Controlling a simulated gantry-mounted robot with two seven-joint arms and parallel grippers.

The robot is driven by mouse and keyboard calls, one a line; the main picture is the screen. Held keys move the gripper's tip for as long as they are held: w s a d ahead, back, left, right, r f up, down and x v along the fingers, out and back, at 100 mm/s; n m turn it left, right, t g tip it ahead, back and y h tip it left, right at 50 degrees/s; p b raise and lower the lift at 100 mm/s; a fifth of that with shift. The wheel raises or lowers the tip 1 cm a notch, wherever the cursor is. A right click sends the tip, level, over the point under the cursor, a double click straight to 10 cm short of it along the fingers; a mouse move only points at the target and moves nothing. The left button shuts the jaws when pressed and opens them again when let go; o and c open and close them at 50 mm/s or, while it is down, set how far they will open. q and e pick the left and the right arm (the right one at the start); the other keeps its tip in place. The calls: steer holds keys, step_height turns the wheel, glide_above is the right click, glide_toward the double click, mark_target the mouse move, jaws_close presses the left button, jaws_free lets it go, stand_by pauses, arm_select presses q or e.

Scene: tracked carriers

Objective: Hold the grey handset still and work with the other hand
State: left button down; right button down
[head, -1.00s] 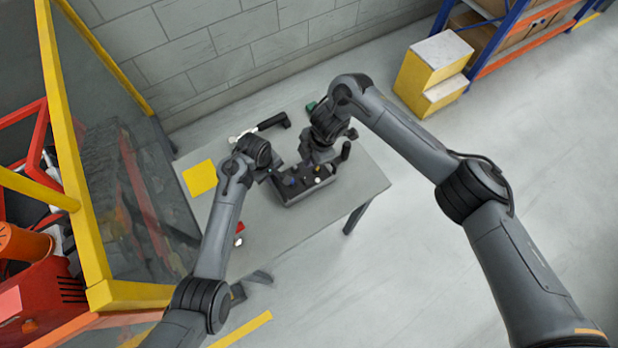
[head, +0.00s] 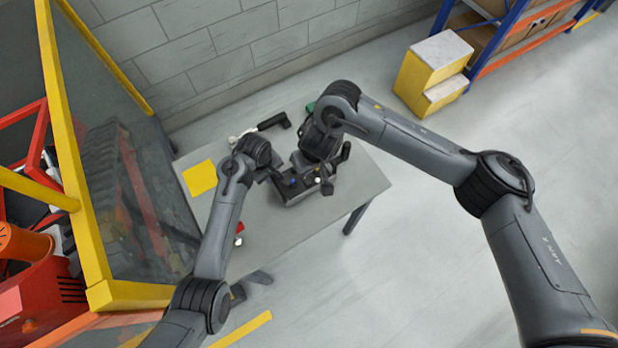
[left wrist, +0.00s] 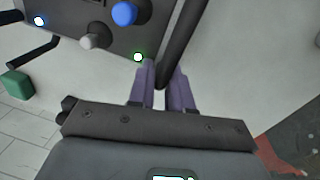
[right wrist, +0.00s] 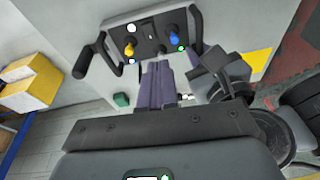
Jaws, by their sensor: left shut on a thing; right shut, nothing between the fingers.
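The grey handset (head: 300,191) is a dark box with a bar handle at each end, on the table. In the right wrist view its panel (right wrist: 150,47) shows a yellow knob (right wrist: 128,49), a blue knob (right wrist: 174,38) and lit buttons. My left gripper (head: 270,177) is shut on the handset's left-side handle; the left wrist view shows the dark handle (left wrist: 180,42) running down between the purple fingers (left wrist: 163,75). My right gripper (right wrist: 158,68) is shut and empty, close to the panel's near edge; I cannot tell whether it touches. In the head view my wrist hides its fingertips.
A yellow sheet (head: 200,178) lies on the table's left (head: 265,240). A black tool (head: 272,122) and a green block (head: 310,106) lie at the back. A yellow-framed fence (head: 75,150) stands left; yellow steps (head: 435,75) stand back right. The table's front right is clear.

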steer(key=shift+d+r+n+t, duration=0.3)
steer(key=shift+d+r, duration=0.2)
steer(key=shift+d, duration=0.2)
steer(key=shift+f, duration=0.1)
glide_above(308, 182)
steer(key=f, duration=1.2)
steer(key=shift+s+d, duration=0.1)
steer(key=shift+s, duration=0.2)
steer(key=shift+f, duration=0.8)
steer(key=shift+s, duration=0.1)
